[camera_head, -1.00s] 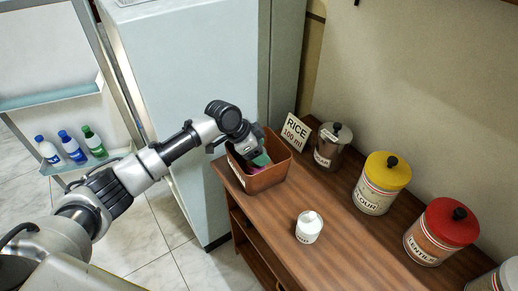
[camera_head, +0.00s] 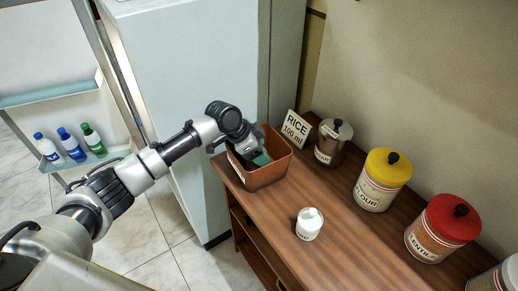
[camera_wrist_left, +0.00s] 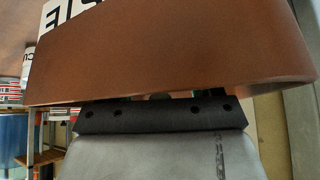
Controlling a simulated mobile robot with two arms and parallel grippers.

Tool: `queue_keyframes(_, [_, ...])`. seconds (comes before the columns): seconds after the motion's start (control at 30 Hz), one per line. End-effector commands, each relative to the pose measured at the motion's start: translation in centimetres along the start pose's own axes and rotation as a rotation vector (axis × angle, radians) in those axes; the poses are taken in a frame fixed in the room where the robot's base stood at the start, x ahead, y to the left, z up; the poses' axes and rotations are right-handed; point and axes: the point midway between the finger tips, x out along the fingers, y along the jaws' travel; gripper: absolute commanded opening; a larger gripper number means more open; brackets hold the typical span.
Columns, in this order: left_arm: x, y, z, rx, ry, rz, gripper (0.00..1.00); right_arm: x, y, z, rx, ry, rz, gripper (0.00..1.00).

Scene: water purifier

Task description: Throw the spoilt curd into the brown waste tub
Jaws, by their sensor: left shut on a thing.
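The brown waste tub (camera_head: 263,179) stands at the left end of the wooden counter. My left gripper (camera_head: 254,154) reaches down over its rim, fingertips hidden inside the tub. In the left wrist view the tub's outer wall (camera_wrist_left: 170,50), with an upside-down label, covers the fingers. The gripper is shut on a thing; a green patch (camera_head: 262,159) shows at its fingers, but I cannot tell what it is. No curd can be made out for certain. A small white pot (camera_head: 309,225) stands on the counter, its label unreadable. My right gripper is not in view.
A pale fridge (camera_head: 185,70) stands behind my arm. Several bottles (camera_head: 70,145) stand on a shelf at left.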

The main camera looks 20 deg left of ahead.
Motion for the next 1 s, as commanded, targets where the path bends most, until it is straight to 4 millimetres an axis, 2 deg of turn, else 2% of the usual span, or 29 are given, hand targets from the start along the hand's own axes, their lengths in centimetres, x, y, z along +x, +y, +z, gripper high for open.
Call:
queue_keyframes(0.87, [0.85,0.0,0.52,0.0,0.001,0.0,0.36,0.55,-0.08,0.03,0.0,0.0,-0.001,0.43])
queue_keyframes(0.9, [0.85,0.0,0.52,0.0,0.001,0.0,0.66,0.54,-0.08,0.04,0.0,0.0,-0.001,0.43])
queue_keyframes(1.0, [0.85,0.0,0.52,0.0,0.001,0.0,0.81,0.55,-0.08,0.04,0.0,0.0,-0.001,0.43])
